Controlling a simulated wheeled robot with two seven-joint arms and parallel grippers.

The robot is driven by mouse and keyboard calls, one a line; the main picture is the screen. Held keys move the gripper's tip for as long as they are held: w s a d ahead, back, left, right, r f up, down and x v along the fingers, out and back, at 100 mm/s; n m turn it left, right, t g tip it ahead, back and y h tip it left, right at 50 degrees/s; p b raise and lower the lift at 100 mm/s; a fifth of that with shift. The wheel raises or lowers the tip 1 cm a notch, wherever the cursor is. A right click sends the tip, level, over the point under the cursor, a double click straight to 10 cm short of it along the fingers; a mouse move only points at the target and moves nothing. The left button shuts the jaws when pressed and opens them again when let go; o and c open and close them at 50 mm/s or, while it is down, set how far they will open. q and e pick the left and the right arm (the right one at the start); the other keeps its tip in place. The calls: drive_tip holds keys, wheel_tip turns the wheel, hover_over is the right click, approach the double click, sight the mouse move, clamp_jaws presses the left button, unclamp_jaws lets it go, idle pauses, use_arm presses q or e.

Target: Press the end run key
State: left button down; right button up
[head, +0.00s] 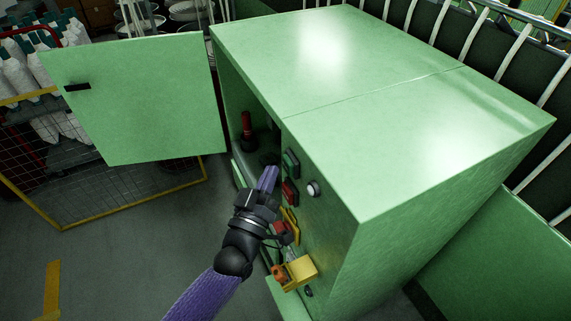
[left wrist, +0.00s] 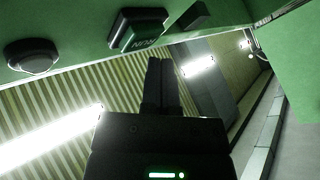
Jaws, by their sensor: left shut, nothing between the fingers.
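A green cabinet (head: 330,150) has keys on its front panel. In the head view a green key (head: 291,162) sits above a red key (head: 290,192). A key with upside-down lettering reading RUN (left wrist: 139,32) shows in the left wrist view; I cannot tell whether it is the end run key. My left gripper (head: 269,172) is shut and empty, in front of the panel just left of the two keys. Its fingers (left wrist: 160,68) point up in the left wrist view, apart from the lettered key. My right gripper is out of view.
A round knob (head: 313,188) sits right of the keys. A yellow-and-red switch (head: 289,222) and a yellow box (head: 298,270) jut out below. The cabinet door (head: 140,100) stands open at left, near a mesh cage (head: 110,185).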

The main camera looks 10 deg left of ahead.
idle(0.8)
use_arm(q)
drive_tip(key=shift+w+d, duration=0.25)
drive_tip(key=shift+d, duration=0.1)
drive_tip(key=shift+w+d, duration=0.2)
drive_tip(key=shift+d, duration=0.1)
idle(0.6)
idle(0.4)
drive_tip(key=shift+s+a, duration=0.45)
drive_tip(key=shift+a, duration=0.2)
drive_tip(key=s+a, duration=0.1)
drive_tip(key=s+a+p, duration=0.1)
drive_tip(key=a, duration=0.2)
drive_tip(key=shift+s+a, duration=0.1)
drive_tip(key=shift+s, duration=0.3)
